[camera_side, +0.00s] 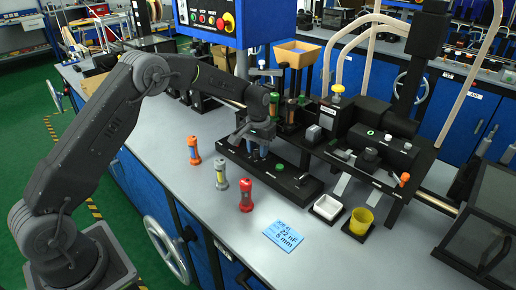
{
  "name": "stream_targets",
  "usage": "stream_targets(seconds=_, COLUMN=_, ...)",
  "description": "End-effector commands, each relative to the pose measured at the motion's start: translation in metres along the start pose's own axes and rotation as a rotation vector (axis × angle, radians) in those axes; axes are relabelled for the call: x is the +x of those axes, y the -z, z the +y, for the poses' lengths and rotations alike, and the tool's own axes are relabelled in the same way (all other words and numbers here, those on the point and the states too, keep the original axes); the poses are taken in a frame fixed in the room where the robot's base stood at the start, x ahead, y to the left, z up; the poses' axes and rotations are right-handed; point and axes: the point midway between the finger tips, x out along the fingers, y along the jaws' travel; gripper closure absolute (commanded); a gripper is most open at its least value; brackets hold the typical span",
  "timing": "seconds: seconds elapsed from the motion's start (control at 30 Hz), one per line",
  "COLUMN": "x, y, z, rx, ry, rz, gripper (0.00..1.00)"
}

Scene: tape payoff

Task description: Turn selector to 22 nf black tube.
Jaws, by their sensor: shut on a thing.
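My gripper (258,145) points down over the left part of a long black base (240,160) on the bench. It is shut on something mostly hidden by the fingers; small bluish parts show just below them. I cannot tell if this is the selector or a tube. Upright tubes with green and brown parts (291,110) stand behind the gripper. A blue card (284,236) on the bench reads "22 nF" and "5 mm". I cannot make out a black tube or the selector's setting.
Loose on the bench stand an orange tube (194,150), a grey tube (221,174) and a red tube (246,195). A white tray (327,208) and a yellow cup (361,220) stand right of the card. The black machine (385,140) fills the right.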

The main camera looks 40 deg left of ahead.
Motion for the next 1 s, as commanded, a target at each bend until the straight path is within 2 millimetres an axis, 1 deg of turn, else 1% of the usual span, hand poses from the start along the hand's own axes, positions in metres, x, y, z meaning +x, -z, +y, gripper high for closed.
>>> stream_targets(seconds=0.1, x=-0.0001, y=0.0003, z=0.0003, rx=-0.065, ry=-0.001, rz=0.002, gripper=0.9)
stream_targets(seconds=0.3, x=-0.0001, y=0.0004, z=0.0003, rx=-0.138, ry=-0.001, rz=0.002, gripper=0.9)
stream_targets(seconds=0.53, x=-0.0001, y=0.0004, z=0.0002, rx=-0.168, ry=-0.001, rz=0.002, gripper=0.9)
stream_targets(seconds=0.87, x=0.0, y=0.0005, z=0.0002, rx=-0.168, ry=-0.001, rz=0.002, gripper=0.9)
stream_targets(seconds=0.9, x=0.0, y=0.0005, z=0.0002, rx=-0.168, ry=-0.001, rz=0.003, gripper=0.65)
stream_targets(seconds=1.0, x=0.0, y=0.0005, z=0.0001, rx=-0.168, ry=-0.001, rz=0.002, gripper=0.55)
